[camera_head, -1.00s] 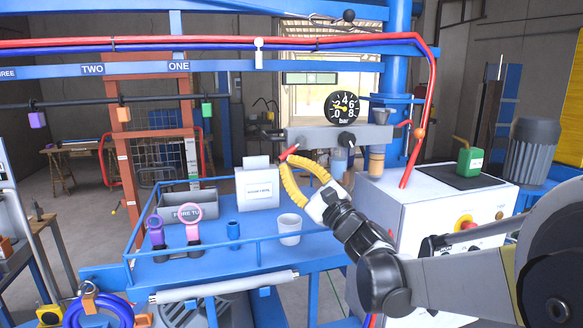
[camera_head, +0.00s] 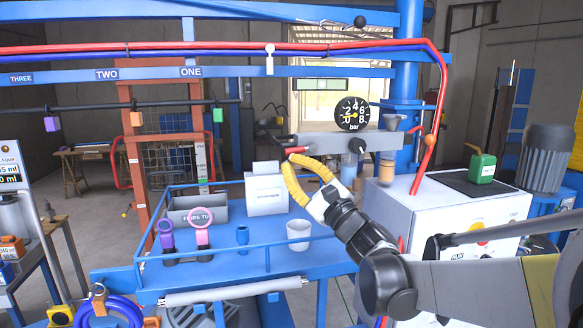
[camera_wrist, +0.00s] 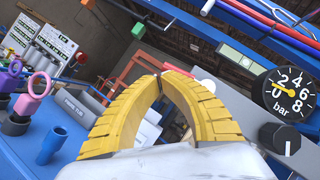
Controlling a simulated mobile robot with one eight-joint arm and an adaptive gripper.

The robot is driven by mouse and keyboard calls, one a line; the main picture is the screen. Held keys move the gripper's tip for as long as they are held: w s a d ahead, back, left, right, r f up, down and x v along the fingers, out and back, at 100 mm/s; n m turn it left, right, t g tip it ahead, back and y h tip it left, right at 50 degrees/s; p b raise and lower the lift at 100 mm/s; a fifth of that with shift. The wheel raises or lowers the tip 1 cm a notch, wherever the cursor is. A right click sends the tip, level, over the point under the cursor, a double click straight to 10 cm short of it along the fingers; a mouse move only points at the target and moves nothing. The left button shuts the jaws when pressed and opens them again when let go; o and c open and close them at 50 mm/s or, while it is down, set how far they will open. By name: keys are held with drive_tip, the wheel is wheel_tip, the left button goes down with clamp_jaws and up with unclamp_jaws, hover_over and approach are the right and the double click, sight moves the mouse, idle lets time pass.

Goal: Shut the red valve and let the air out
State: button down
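The red valve handle (camera_head: 296,150) shows at the left end of the grey bar (camera_head: 325,142), lying about level. The pressure gauge (camera_head: 353,114) stands above this bar; its yellow needle points low, near 0, and the gauge also shows in the wrist view (camera_wrist: 289,91). A black knob (camera_head: 357,146) is on the bar's front. My gripper (camera_head: 291,164) has yellow fingers just below the red handle; whether they touch it is unclear. In the wrist view the fingertips (camera_wrist: 163,73) come together with nothing visible between them.
A blue railed shelf (camera_head: 215,262) below holds a white box (camera_head: 266,193), a white cup (camera_head: 298,235), a blue piece (camera_head: 242,236) and two ringed tools. A white cabinet (camera_head: 430,225) stands at the right. Red and blue pipes (camera_head: 225,47) run above.

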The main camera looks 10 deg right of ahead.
drive_tip(key=shift+a+r, duration=0.15)
drive_tip(key=shift+r, duration=0.05)
idle(0.6)
drive_tip(key=s+f+b, duration=0.4)
drive_tip(key=s+f, duration=0.5)
drive_tip(key=shift+d+f, duration=0.2)
drive_tip(key=shift+f, duration=0.05)
